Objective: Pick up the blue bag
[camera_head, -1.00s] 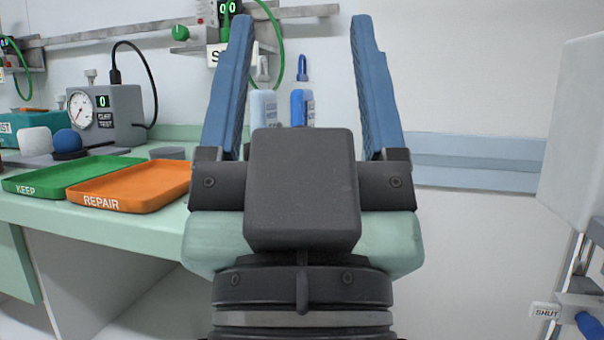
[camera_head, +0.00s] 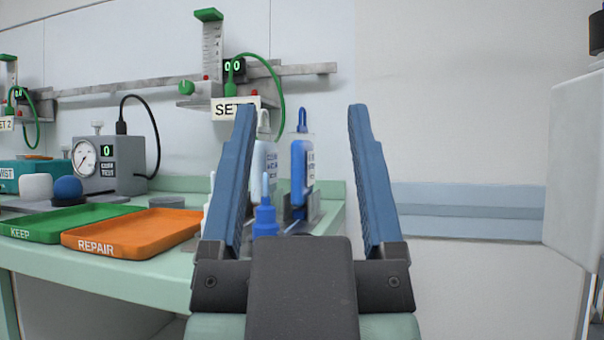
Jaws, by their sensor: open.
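The blue bag (camera_head: 297,168), with a white label on its right side and a blue loop on top, stands upright at the back of the green counter (camera_head: 150,268), near its right end. My gripper (camera_head: 302,112) is open and empty, its two blue fingers pointing up in the picture. The bag shows between the fingers, beyond them and touching neither. A grey holder (camera_head: 310,207) is around or beside its lower part; I cannot tell which. My gripper hides part of the counter in front.
A pale bag (camera_head: 262,160) is left of the blue one. A blue nozzle bottle (camera_head: 265,220) stands nearer. Left are the orange REPAIR tray (camera_head: 135,238), green KEEP tray (camera_head: 50,227) and cuff tester (camera_head: 125,165).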

